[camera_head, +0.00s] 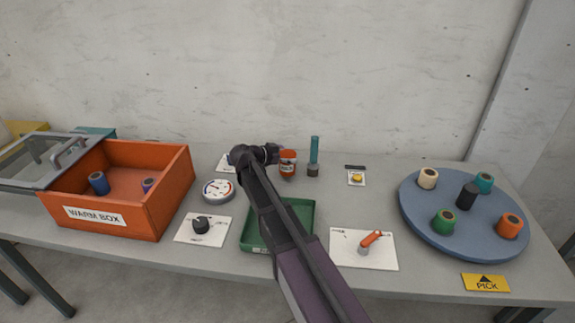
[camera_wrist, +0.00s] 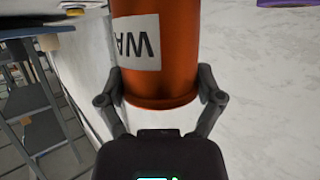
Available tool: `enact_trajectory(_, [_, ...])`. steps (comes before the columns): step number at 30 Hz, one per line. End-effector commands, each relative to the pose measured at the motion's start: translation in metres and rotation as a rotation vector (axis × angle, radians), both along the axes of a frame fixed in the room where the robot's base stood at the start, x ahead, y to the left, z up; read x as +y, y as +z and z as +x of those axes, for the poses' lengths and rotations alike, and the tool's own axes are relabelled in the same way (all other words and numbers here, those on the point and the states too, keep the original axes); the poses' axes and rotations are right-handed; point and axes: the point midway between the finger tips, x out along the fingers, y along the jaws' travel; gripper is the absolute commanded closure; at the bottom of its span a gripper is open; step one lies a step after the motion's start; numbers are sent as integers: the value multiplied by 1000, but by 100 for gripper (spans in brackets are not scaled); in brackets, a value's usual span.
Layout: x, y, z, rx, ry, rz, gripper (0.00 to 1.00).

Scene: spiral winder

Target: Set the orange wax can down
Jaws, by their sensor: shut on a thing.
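The orange wax can (camera_head: 288,163) is at the back middle of the table, just right of the end of my arm. It has a white label, and part of its lettering shows in the wrist view (camera_wrist: 138,42). My gripper (camera_head: 272,154) is shut on the can, with one finger on each side of it in the wrist view (camera_wrist: 160,84). I cannot tell whether the can's base touches the table or is slightly above it.
A teal-topped post (camera_head: 314,155) stands close right of the can. A green tray (camera_head: 303,222) lies partly under my arm. The orange warm box (camera_head: 168,200) is left, the blue turntable (camera_head: 465,235) with several spools right. A lever plate (camera_head: 385,256) is in front.

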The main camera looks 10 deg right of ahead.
Motion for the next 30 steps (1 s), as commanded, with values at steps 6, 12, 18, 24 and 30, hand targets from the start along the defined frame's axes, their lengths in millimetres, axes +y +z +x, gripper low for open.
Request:
enact_trajectory(6, [0,-21,0,0,0,-1,73])
enact_trajectory(12, [0,-24,0,-1,1,-1,73])
enact_trajectory(18, [1,-23,0,-1,1,-1,73])
enact_trajectory(24, [1,-27,0,-1,1,-1,73])
enact_trajectory(30, [1,-26,0,0,1,0,0])
